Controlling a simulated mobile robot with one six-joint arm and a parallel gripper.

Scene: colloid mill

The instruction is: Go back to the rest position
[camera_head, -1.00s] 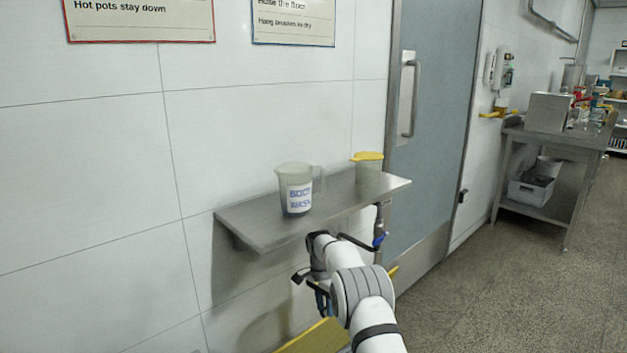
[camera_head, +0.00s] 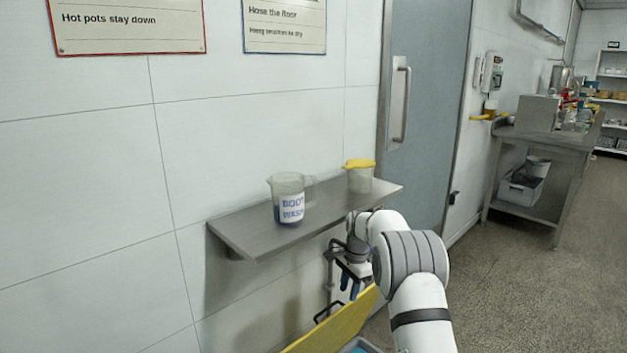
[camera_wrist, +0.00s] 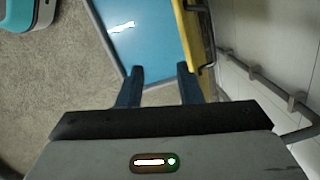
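My gripper (camera_head: 350,282) hangs below the front edge of the wall shelf, pointing down, at the lower middle of the head view. In the wrist view my gripper (camera_wrist: 159,78) shows two dark blue fingers standing apart with nothing between them. Beneath the fingers is a flat blue surface (camera_wrist: 135,45) with a bright glint. A yellow panel (camera_wrist: 193,40) lies along its right side, close to the right finger. Whether the fingers touch the panel I cannot tell.
The steel shelf (camera_head: 240,239) holds a labelled jug (camera_head: 290,203) and a yellow-lidded container (camera_head: 359,178). The yellow panel (camera_head: 338,325) shows below my arm. A grey door (camera_head: 428,110) and a steel table (camera_head: 545,140) are to the right. The floor at right is clear.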

